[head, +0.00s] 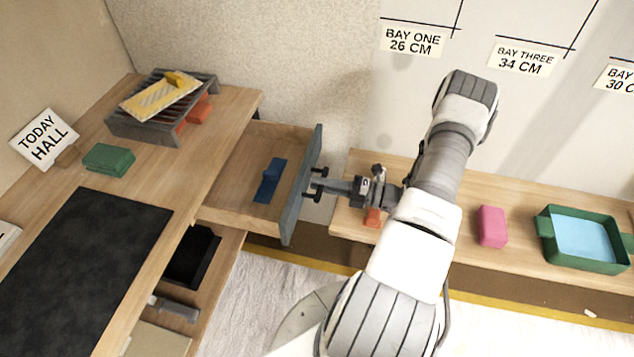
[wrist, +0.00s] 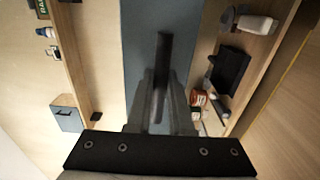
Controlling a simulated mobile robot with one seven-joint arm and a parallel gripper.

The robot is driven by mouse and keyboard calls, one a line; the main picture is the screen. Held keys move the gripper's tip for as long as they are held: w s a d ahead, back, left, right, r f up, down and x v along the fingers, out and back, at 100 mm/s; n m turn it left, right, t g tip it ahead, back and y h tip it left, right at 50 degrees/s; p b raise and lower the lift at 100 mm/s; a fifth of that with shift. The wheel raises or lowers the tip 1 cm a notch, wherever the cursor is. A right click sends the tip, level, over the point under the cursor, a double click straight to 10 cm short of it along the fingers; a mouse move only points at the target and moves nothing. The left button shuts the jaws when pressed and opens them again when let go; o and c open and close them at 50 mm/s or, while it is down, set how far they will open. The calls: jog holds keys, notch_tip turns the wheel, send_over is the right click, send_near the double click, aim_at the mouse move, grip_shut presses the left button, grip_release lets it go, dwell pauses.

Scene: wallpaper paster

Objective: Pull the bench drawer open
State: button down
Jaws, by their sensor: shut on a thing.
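The bench drawer (head: 240,217) is pulled out from the bench (head: 232,105), with its wooden inside showing. A blue object (head: 270,181) lies in it. Its grey-blue front (head: 303,190) carries a dark bar handle, also seen in the wrist view (wrist: 163,60). My gripper (head: 322,186) reaches in from the right and is shut on the handle. In the wrist view, my gripper's fingers (wrist: 160,105) lie on either side of the handle, against the drawer front.
A rack with a yellow-and-white tool (head: 162,97), a green block (head: 108,159) and a dark mat (head: 88,270) are on the bench. A black bin (head: 192,256) sits below. Right, a shelf holds a pink block (head: 492,226) and a green tray (head: 549,240).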

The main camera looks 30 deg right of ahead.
aim_at(306, 168)
jog(key=c, duration=0.8)
grip_release()
jog(key=shift+o, duration=0.5)
jog(key=r, duration=0.1)
jog(key=r+p, duration=0.1)
jog(key=r, duration=0.3)
jog(key=shift+s+d+p, duration=0.2)
jog(key=shift+d+p, duration=0.15)
jog(key=shift+p, duration=0.05)
jog(key=s+d+r, duration=0.2)
jog(key=s, duration=0.1)
jog(key=s+d+r+p, duration=0.1)
jog(key=s+d+r, duration=0.1)
jog(key=s, duration=0.1)
jog(key=s+d+r+p, duration=0.1)
jog(key=s+d+r, duration=0.1)
jog(key=s, duration=0.1)
jog(key=shift+d, duration=0.2)
jog(key=shift+c, duration=0.5)
jog(key=shift+w, duration=0.1)
